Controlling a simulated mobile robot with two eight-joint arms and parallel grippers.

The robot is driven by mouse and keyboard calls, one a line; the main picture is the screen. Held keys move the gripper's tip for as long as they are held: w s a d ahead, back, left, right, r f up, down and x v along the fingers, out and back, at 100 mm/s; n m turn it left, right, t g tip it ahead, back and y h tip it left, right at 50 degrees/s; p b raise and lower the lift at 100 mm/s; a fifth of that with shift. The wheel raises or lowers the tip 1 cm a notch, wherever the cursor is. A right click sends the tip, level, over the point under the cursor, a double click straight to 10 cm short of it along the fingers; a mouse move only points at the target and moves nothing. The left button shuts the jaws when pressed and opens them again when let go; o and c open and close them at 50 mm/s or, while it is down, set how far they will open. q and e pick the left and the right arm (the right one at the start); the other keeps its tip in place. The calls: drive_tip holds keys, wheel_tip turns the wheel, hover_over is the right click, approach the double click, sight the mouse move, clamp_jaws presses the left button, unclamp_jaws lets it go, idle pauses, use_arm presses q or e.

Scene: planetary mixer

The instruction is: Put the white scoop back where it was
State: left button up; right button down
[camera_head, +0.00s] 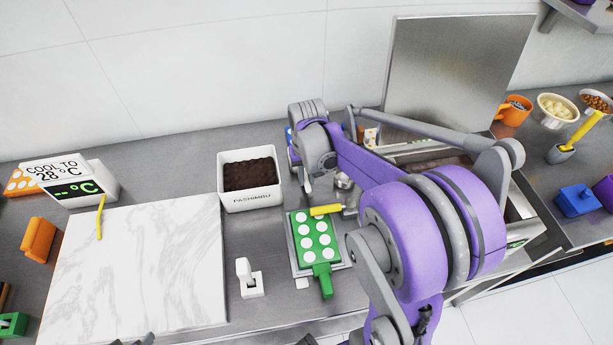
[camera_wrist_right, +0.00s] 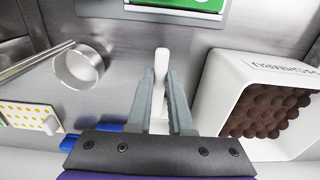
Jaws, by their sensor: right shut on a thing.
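The white scoop (camera_wrist_right: 161,60) sits between the fingers of my right gripper (camera_wrist_right: 162,85) in the right wrist view. The right gripper is shut on its slim white handle, which points up in that view. The rest of the scoop is hidden behind the fingers and palm.
The white tub (camera_head: 250,202) of brown contents stands left of the right wrist. A green board with white dots (camera_head: 325,280) lies in front. A small metal pan (camera_wrist_right: 78,68) is close by. A white stand (camera_head: 249,287) and marble slab (camera_head: 140,290) are further left.

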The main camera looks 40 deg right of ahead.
drive_tip(key=c, duration=1.2)
unclamp_jaws()
drive_tip(key=shift+f, duration=0.15)
drive_tip(key=o, duration=0.4)
wheel_tip(320, 180, up, 7)
drive_tip(key=shift+s+a+r, duration=0.1)
drive_tip(key=shift+r, duration=0.2)
drive_tip(key=shift+s+a+r, duration=0.1)
drive_tip(key=shift+a+r, duration=0.05)
drive_tip(key=shift+a, duration=0.2)
drive_tip(key=s+a+f+n+t, duration=0.1)
drive_tip(key=s+a+n, duration=0.1)
drive_tip(key=a, duration=0.3)
drive_tip(key=s+a+f+n+t, duration=0.1)
drive_tip(key=s+a+n+t, duration=0.1)
drive_tip(key=s+a, duration=0.3)
drive_tip(key=s+a+f+n+t, duration=0.1)
drive_tip(key=s+a+f+t, duration=0.1)
drive_tip(key=a, duration=0.3)
drive_tip(key=shift+s+a+n, duration=0.3)
drive_tip(key=shift+s+n, duration=0.1)
drive_tip(key=shift+s, duration=0.5)
